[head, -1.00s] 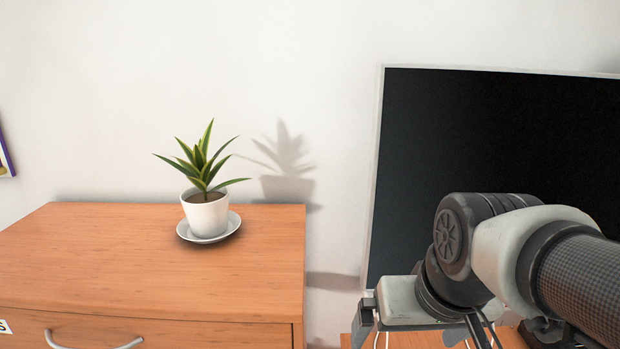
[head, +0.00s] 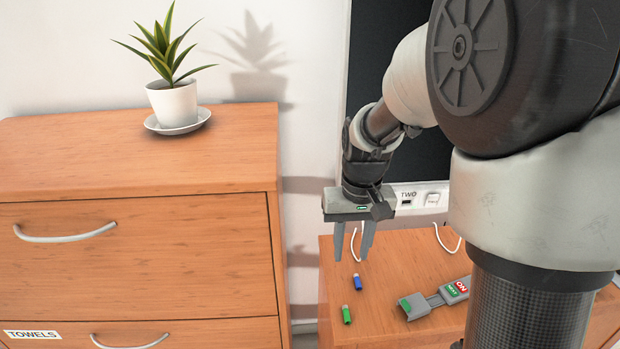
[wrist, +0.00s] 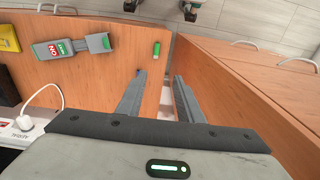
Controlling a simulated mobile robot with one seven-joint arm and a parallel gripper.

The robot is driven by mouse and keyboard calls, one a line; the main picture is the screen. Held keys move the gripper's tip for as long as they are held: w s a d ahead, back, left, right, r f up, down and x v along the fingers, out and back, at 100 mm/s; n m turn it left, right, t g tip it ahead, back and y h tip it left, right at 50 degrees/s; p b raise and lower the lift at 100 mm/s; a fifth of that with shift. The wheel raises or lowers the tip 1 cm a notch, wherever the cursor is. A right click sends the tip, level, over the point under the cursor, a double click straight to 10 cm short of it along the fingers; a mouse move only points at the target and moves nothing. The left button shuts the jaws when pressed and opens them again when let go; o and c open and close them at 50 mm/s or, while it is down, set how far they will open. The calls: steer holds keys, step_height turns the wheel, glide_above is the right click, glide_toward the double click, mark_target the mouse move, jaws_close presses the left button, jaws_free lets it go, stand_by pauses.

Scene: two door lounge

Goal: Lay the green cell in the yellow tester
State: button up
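The green cell (head: 347,314) stands on the low wooden cabinet near its left edge; it also shows in the wrist view (wrist: 156,49). My gripper (head: 351,256) is open and empty, pointing down above the cabinet top. In the wrist view the green cell is beyond the fingertips (wrist: 160,75). A yellow object (wrist: 8,38), perhaps the tester, is cut off at the left edge of the wrist view. My arm may hide it in the head view.
A blue cell (head: 357,282) is behind the green one. A grey device (head: 416,305) with red and green labels lies to the right. The taller drawer cabinet (head: 130,250) with a potted plant (head: 172,100) is left. A white socket panel (head: 420,197) and cables are behind.

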steer(key=b, duration=0.3)
glide_above(347, 312)
steer(key=shift+g, duration=0.3)
steer(key=f, duration=1.1)
steer(key=a+f, duration=0.1)
steer(key=f, duration=0.4)
steer(key=shift+f, duration=0.4)
steer(key=shift+d+f+b, duration=0.25)
steer(key=shift+f, duration=1.1)
steer(key=shift+d+f+b, duration=0.2)
steer(key=shift+f, duration=1.15)
jaws_close()
